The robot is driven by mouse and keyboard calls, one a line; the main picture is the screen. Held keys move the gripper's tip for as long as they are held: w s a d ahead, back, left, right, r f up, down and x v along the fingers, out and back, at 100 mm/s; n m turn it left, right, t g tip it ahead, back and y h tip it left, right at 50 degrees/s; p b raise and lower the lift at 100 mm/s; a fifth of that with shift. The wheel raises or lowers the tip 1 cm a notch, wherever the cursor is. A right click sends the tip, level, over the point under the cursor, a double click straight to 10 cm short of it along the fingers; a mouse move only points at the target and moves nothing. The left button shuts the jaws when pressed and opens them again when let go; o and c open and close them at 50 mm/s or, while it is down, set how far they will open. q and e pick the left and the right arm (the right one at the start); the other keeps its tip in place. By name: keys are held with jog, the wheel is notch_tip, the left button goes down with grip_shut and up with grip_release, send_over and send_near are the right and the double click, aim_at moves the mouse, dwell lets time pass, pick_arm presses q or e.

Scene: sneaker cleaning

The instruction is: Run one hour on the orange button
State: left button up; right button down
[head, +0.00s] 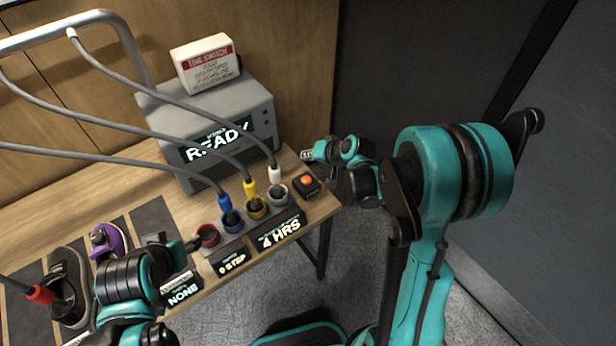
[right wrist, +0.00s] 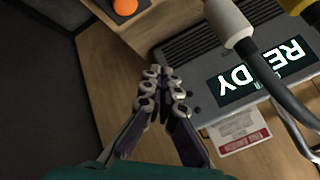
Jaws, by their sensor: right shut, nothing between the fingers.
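The orange button (head: 306,181) sits on a small dark box at the right front corner of the wooden table. The button (right wrist: 125,6) also shows at the top edge of the right wrist view. My right gripper (head: 307,156) is shut and empty, just behind the button and apart from it. Its closed fingers (right wrist: 163,82) show in the right wrist view beside the grey machine. The machine's screen (head: 218,141) reads READY, and a display (head: 280,231) left of the button reads 4 HRS. My left gripper is at the lower left, its fingers not clear.
Blue (head: 225,205), yellow (head: 250,188) and white (head: 275,174) plugs with grey cables stand in sockets left of the button. A red socket (head: 208,236) is empty. Shoes (head: 68,285) lie at the left. Free floor lies right of the table.

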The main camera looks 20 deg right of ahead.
jog(key=shift+f, duration=0.1)
jog(key=b, duration=0.6)
send_over(308, 181)
notch_tip(308, 181, down, 8)
jog(key=shift+r, duration=0.15)
jog(key=shift+f+b, duration=0.45)
jog(key=shift+b, duration=0.05)
dwell(0.6)
jog(key=shift+f+b, duration=0.4)
jog(key=shift+b, duration=0.05)
jog(key=shift+f+b, duration=0.55)
dwell(0.6)
jog(key=shift+r, duration=0.15)
jog(key=shift+r+p, duration=0.65)
jog(key=shift+r, duration=0.15)
